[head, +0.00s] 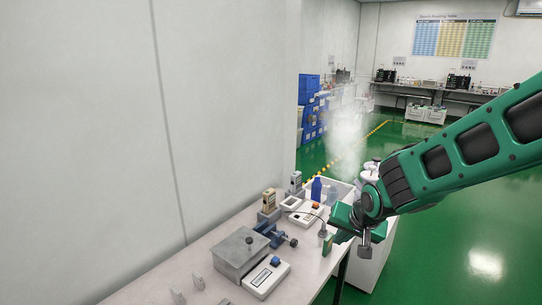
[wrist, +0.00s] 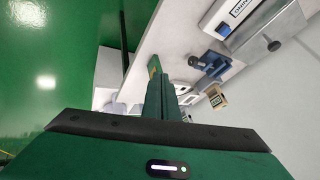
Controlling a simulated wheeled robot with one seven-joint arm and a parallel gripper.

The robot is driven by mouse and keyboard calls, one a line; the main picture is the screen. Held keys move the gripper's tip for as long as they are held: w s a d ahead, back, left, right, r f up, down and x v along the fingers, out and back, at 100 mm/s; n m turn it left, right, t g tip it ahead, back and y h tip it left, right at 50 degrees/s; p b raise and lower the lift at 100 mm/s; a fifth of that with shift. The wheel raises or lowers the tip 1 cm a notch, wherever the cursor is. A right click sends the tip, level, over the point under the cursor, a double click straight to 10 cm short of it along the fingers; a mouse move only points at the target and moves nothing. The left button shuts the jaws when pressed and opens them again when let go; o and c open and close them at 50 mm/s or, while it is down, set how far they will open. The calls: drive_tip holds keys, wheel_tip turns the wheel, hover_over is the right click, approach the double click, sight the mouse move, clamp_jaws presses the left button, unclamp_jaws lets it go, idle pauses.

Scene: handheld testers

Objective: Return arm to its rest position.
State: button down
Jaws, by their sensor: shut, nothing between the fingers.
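My gripper (head: 329,243) is at the lower end of my green arm, beside the right edge of the white bench (head: 205,262) in the head view. In the wrist view, the gripper (wrist: 155,68) points toward the bench edge, with its two fingers together. Nothing shows between them. My arm reaches in from the right side of the head view and slopes down to the bench. The part of the bench behind the gripper and wrist is partly hidden.
White mist (head: 346,135) hangs behind. Green floor (head: 470,235) lies open at right.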

drive_tip(key=s+d+r+m+g+h, duration=0.1)
drive_tip(key=s+d+r+g+h, duration=0.15)
drive_tip(key=s+d, duration=1.3)
drive_tip(key=s+d+r+g, duration=0.1)
drive_tip(key=s+d+g, duration=0.1)
drive_tip(key=s, duration=0.6)
drive_tip(key=s+d+r+m+g+y, duration=0.1)
drive_tip(key=s+d, duration=0.3)
drive_tip(key=s, duration=0.4)
drive_tip(key=shift+s+r+g, duration=0.15)
drive_tip(key=shift+r+g, duration=0.15)
drive_tip(key=shift+g, duration=0.15)
